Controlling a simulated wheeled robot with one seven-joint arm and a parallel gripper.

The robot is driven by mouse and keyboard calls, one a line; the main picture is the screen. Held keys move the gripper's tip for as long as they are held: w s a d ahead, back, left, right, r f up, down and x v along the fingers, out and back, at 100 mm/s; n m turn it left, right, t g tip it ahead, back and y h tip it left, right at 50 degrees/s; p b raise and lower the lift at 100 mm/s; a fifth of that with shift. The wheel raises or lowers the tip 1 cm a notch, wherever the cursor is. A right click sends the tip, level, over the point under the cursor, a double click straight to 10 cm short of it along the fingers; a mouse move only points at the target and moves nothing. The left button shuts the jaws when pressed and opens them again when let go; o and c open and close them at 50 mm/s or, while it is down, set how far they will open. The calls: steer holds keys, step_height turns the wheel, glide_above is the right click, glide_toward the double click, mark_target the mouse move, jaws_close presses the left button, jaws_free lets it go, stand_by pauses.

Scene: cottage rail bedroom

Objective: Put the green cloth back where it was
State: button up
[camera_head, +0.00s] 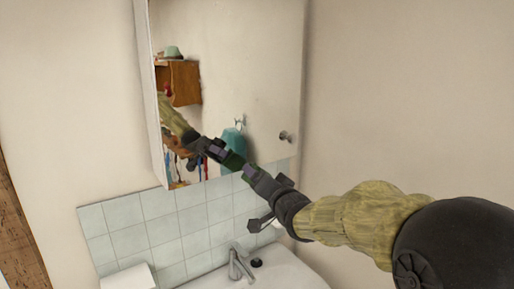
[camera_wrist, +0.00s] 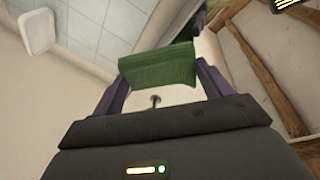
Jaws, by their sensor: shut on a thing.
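The green cloth (camera_wrist: 158,66) is a folded, textured piece held between the two fingers of my gripper (camera_wrist: 161,80) in the wrist view. My gripper is shut on it. In the head view my gripper (camera_head: 251,172) is at the lower part of the mirrored cabinet door (camera_head: 230,60), above the washbasin. Only a small dark green bit of the cloth shows at its tips there, and its reflection meets it. I cannot tell whether the cloth touches the mirror. No free spot that is clearly the cloth's former place can be made out.
The cabinet has a round knob (camera_head: 286,137) right of my gripper. Below are pale tiles (camera_head: 160,225), a white basin (camera_head: 285,275) and a tap (camera_head: 238,263). A white box (camera_head: 128,277) is at lower left. The mirror reflects a shelf and a teal hanging thing. A wooden beam (camera_head: 18,235) stands left.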

steer(key=w+d+f+n+g+h+p, duration=0.1)
steer(key=d+f+g, duration=0.2)
steer(key=f, duration=0.6)
steer(key=d+f+n+g+h+p, duration=0.15)
steer(key=f+g, duration=0.25)
steer(key=f, duration=0.4)
steer(key=s+d+f+n+g+h+p, duration=0.1)
steer(key=s+d+f+g+h, duration=0.1)
steer(key=f, duration=0.6)
steer(key=s+d+f+n+g+h+p, duration=0.1)
steer(key=s+d+f+g, duration=0.2)
steer(key=d+f, duration=0.3)
steer(key=shift+s+d+f+g+h, duration=0.2)
steer(key=shift+s+f+g+h, duration=0.15)
steer(key=shift+s+f, duration=0.45)
steer(key=shift+w+f, duration=0.15)
steer(key=shift+f, duration=0.05)
